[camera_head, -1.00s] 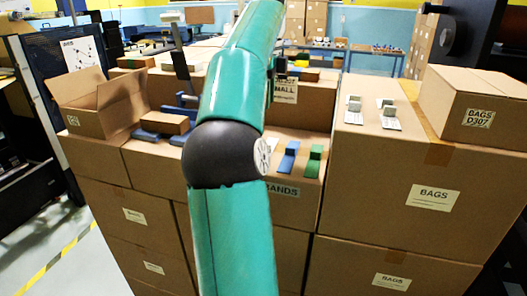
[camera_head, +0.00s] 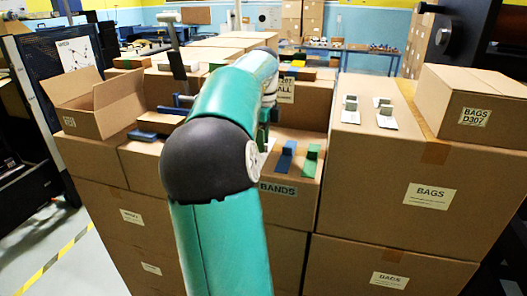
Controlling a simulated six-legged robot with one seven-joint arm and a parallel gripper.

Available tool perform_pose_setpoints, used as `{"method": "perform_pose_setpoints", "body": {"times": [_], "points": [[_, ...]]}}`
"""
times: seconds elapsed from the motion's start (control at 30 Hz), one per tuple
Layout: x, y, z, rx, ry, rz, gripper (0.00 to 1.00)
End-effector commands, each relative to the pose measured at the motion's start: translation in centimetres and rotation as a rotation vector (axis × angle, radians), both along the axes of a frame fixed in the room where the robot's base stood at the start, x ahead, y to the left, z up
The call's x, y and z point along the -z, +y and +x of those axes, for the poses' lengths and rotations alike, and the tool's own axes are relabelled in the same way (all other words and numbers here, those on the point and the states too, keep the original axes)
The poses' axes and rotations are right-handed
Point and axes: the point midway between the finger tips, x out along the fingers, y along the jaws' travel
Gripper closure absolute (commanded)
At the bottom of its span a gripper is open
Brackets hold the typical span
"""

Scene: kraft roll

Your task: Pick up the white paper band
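I cannot make out a white paper band; my arm covers part of the BANDS carton (camera_head: 290,189). On that carton's top, right of my arm, a blue band (camera_head: 286,156) and a green band (camera_head: 311,160) lie side by side, each with a small block of its colour. My arm reaches forward over the carton and bends down beyond the elbow. My gripper is hidden behind my own arm, so its fingers and anything in them do not show.
The BAGS carton (camera_head: 430,196) at right carries white cards with grey blocks (camera_head: 386,110) and a closed D307 box (camera_head: 474,115). An open box (camera_head: 93,105) stands at left. A SMALL carton (camera_head: 286,90) rises behind the bands. A dark post (camera_head: 174,55) stands behind left.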

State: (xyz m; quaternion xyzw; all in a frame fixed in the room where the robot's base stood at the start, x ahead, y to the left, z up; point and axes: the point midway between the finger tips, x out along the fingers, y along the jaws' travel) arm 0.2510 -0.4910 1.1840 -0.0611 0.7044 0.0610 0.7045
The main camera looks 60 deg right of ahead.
Motion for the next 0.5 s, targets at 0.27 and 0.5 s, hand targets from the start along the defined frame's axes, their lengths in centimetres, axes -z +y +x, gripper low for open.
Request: {"method": "perform_pose_setpoints", "body": {"times": [0.27, 0.5], "points": [[0.93, 0.00, -0.02, 0.000, 0.000, -0.001, 0.67], [0.92, 0.00, -0.02, 0.000, 0.000, -0.001, 1.00]]}}
